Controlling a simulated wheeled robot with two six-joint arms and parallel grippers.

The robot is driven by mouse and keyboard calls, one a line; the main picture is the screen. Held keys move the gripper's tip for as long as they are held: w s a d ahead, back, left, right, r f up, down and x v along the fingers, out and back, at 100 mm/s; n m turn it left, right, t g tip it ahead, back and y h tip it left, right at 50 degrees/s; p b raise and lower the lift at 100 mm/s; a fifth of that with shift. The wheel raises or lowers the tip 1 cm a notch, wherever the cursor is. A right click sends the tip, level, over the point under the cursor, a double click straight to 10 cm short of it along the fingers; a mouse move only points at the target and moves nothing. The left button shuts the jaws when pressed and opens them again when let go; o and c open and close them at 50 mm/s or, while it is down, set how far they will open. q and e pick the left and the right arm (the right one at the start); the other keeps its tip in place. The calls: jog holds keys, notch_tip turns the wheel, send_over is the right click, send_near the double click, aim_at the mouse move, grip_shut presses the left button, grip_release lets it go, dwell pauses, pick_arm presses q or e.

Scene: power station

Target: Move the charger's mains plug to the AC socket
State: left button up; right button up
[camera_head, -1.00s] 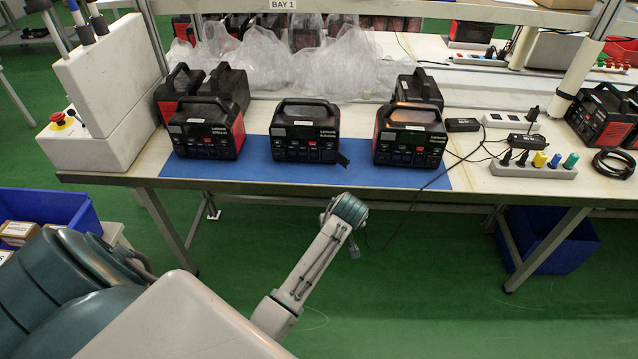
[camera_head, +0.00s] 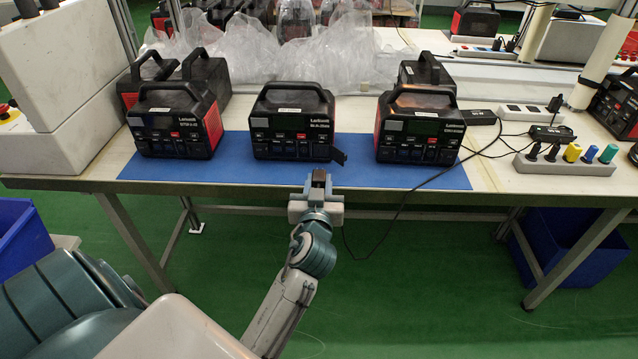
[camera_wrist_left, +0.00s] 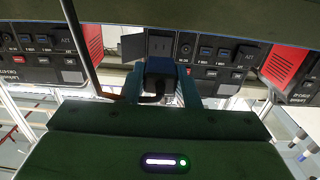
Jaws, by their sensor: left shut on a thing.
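My left gripper (camera_head: 319,180) is at the bench's front edge, before the middle power station (camera_head: 291,125). It is shut on a dark block, the mains plug, which also shows between the fingers in the left wrist view (camera_wrist_left: 158,72). A black cable (camera_head: 402,205) hangs below the bench edge and runs up toward the charger bricks at right. The middle station has an open flap (camera_head: 338,156) at its lower right. In the wrist view, which is upside down, a grey square socket face (camera_wrist_left: 160,46) sits beside the flap (camera_wrist_left: 132,46), just beyond the plug, seemingly apart. The right gripper is out of view.
A blue mat (camera_head: 235,175) lies under the stations. Other stations stand at left (camera_head: 175,125) and right (camera_head: 419,128). A white strip (camera_head: 565,166) holds black, yellow, blue and green plugs. Two black bricks (camera_head: 480,117) (camera_head: 551,132) lie near it.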

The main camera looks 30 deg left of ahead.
aim_at(319, 171)
pick_arm(q)
jog(key=shift+w+a, duration=0.3)
jog(key=shift+w, duration=0.1)
jog(key=shift+w+a+r, duration=0.1)
jog(key=shift+w+r, duration=0.1)
jog(key=shift+r, duration=0.1)
jog(key=shift+x, duration=2.4)
jog(key=shift+s+f, duration=0.1)
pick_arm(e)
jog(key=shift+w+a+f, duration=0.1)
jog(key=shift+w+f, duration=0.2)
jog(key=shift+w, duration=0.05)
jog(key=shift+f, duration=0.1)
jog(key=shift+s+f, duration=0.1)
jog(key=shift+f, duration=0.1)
pick_arm(q)
jog(key=shift+w+a, duration=0.3)
jog(key=shift+w, duration=0.25)
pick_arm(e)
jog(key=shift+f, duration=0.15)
